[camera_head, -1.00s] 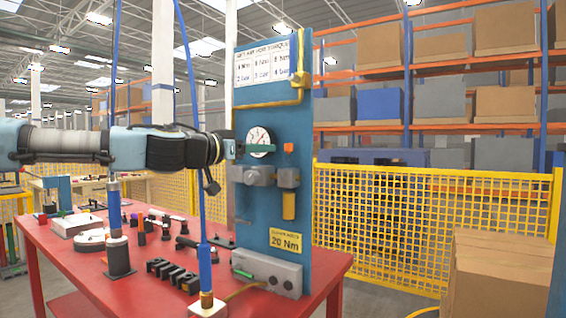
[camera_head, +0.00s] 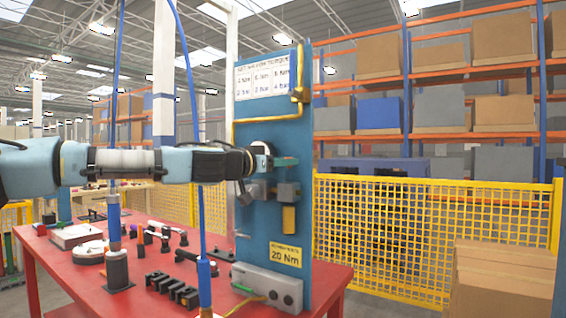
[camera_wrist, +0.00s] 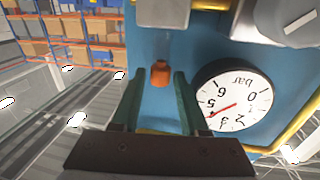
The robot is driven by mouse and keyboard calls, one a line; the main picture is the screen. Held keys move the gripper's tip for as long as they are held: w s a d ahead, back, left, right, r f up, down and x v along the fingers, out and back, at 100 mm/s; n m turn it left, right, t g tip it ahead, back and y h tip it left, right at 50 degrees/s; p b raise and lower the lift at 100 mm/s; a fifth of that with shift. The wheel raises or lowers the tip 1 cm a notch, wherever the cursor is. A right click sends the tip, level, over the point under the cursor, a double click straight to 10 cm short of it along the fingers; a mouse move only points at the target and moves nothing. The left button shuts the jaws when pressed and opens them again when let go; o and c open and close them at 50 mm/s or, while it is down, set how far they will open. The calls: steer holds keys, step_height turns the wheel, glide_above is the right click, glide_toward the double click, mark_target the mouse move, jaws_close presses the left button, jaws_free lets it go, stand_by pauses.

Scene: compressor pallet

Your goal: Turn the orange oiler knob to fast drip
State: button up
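The small orange oiler knob (camera_wrist: 160,73) stands out from the blue panel in the wrist view. It is between the tips of my gripper's two green fingers (camera_wrist: 157,90), with a visible gap on both sides. My gripper is open, and whether it touches the knob cannot be seen. In the head view my gripper (camera_head: 286,161) reaches to the panel (camera_head: 262,220) at the height of the regulator and hides the knob.
A pressure gauge (camera_wrist: 232,97) sits close beside one finger. Grey regulator housings (camera_head: 288,192) are just below my gripper. A yellow pipe (camera_head: 299,70) runs above. The red table (camera_head: 60,262) holds several small tools, and a blue hose (camera_head: 204,240) hangs in front.

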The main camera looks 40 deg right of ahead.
jaws_close()
steer(key=shift+s+n+t+b, duration=0.15)
steer(key=shift+n+t+b, duration=0.15)
steer(key=shift+t+b, duration=0.2)
steer(key=n+t+y, duration=0.1)
steer(key=n+t, duration=0.1)
steer(key=t, duration=0.1)
steer(key=s+n+t+y+p, duration=0.1)
steer(key=n+t+y, duration=0.1)
steer(key=t, duration=0.1)
steer(key=n+t+y, duration=0.1)
steer(key=n+t, duration=0.1)
steer(key=t, duration=0.1)
steer(key=shift+s+d+r+n+y, duration=0.2)
steer(key=shift+d+n+y, duration=0.2)
steer(key=n+t+y+p, duration=0.2)
steer(key=t+p, duration=0.1)
steer(key=shift+s+d+f+y, duration=0.1)
steer(key=shift+d+y, duration=0.05)
steer(key=shift+y, duration=0.25)
steer(key=shift+n+y, duration=0.4)
steer(key=shift+n, duration=0.2)
steer(key=shift+f+t+y+p, duration=0.2)
steer(key=shift+t+y+p, duration=0.2)
steer(key=shift+t, duration=0.1)
